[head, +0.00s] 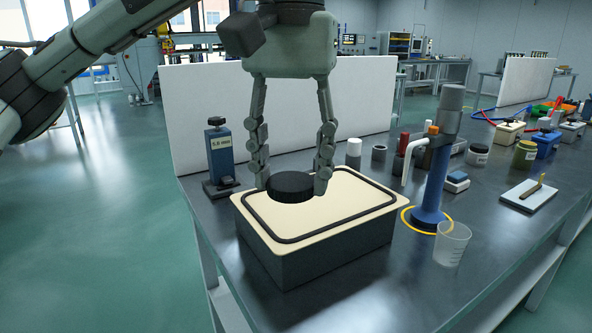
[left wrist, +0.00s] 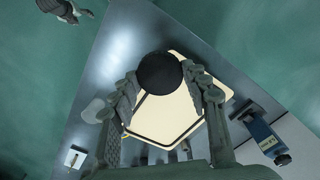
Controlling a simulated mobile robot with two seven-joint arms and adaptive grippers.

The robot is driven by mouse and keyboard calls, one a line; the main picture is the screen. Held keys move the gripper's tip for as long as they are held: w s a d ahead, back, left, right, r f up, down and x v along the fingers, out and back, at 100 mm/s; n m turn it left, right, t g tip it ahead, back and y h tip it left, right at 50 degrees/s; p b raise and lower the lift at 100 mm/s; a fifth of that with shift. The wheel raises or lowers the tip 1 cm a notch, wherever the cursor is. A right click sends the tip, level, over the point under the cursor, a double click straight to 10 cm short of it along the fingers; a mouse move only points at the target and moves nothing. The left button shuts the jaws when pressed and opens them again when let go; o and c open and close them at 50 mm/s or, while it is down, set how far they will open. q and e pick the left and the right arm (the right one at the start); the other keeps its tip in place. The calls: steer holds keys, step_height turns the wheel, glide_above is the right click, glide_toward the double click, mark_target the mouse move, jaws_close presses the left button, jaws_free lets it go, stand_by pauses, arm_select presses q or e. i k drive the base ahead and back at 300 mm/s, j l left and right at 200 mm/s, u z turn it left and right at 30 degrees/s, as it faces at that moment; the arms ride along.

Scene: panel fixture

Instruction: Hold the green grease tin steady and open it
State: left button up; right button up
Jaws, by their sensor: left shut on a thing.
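My left gripper (head: 291,187) is shut on a black round cap-like disc (head: 290,187), one finger on each side. The disc is at the top of a cream-topped box (head: 350,207); I cannot tell whether it touches the top. In the left wrist view the disc (left wrist: 160,72) sits between the fingertips. An olive-green jar with a pale label (head: 525,154), which may be the grease tin, stands at the right of the bench, away from my left gripper. Part of what looks like my right gripper (left wrist: 66,10) shows at the upper left of the left wrist view, its jaws unclear.
A blue 5.0 mm block (head: 219,153) stands left of the box. A blue post with a grey top (head: 436,175) and a clear cup (head: 452,245) stand right of it. A white panel (head: 210,110) rises behind. Bare bench lies at the front right.

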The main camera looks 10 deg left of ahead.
mark_target(524, 154)
steer(key=l+u, duration=0.1)
steer(key=l, duration=0.95)
steer(key=i+l+u, duration=0.15)
steer(key=l, duration=0.3)
steer(key=l+u, duration=0.1)
steer(key=l, duration=0.4)
steer(key=i+l+u, duration=0.3)
steer(key=l, duration=0.85)
steer(key=i+l+u, duration=0.25)
steer(key=l, duration=0.95)
steer(key=i+l+u, duration=0.3)
steer(key=l, duration=0.95)
steer(key=l+u, duration=0.3)
steer(key=l, duration=0.95)
